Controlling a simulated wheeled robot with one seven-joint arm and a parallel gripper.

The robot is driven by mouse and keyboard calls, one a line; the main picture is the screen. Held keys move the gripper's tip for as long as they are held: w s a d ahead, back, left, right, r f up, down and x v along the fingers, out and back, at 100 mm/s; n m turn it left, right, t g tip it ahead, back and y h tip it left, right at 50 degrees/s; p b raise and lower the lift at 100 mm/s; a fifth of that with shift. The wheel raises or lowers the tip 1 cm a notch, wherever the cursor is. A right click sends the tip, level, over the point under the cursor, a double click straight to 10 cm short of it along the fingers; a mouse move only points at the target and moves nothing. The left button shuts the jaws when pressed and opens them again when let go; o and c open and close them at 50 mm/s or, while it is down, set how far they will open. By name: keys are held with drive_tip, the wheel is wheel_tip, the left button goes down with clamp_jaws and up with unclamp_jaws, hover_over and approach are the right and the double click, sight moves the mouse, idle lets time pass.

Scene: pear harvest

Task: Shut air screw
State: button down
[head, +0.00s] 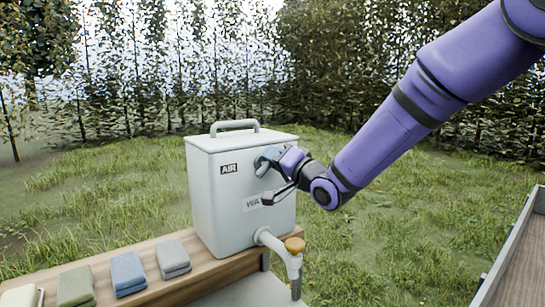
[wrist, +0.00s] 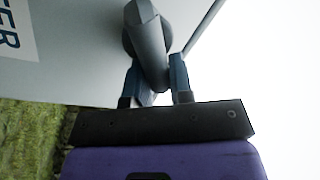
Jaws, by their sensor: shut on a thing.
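The air screw (head: 268,160) is a grey-blue knob on the upper right face of a pale grey water container, to the right of the "AIR" label. In the wrist view the air screw (wrist: 147,40) is a grey winged knob. My gripper (head: 274,174) is at the container's face. The wrist view shows my gripper (wrist: 158,75) with its two fingers on either side of the knob's wing, shut on it. The knob's mount is partly hidden behind its wing.
The water container (head: 210,190) stands on a wooden bench (head: 205,271). Folded cloths (head: 128,272) lie to the left. A wooden-sided tray or cart edge (head: 520,255) is at the right. Grass lies behind.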

drive_tip(key=m, duration=0.3)
drive_tip(key=f+m+t, duration=0.1)
drive_tip(key=shift+w+d+h, duration=0.1)
drive_tip(key=shift+d+h, duration=0.15)
drive_tip(key=shift+h, duration=0.05)
drive_tip(key=shift+f+m+t+h, duration=0.2)
drive_tip(key=shift+m+h, duration=0.1)
drive_tip(key=shift+m, duration=0.9)
drive_tip(key=shift+f+m+t+h, duration=0.2)
drive_tip(key=shift+m+h, duration=0.1)
drive_tip(key=shift+m, duration=0.9)
drive_tip(key=c, duration=1)
unclamp_jaws()
drive_tip(key=v, duration=1)
drive_tip(key=shift+s+d+f, duration=0.1)
drive_tip(key=shift+s+d, duration=0.15)
drive_tip(key=shift+d, duration=0.05)
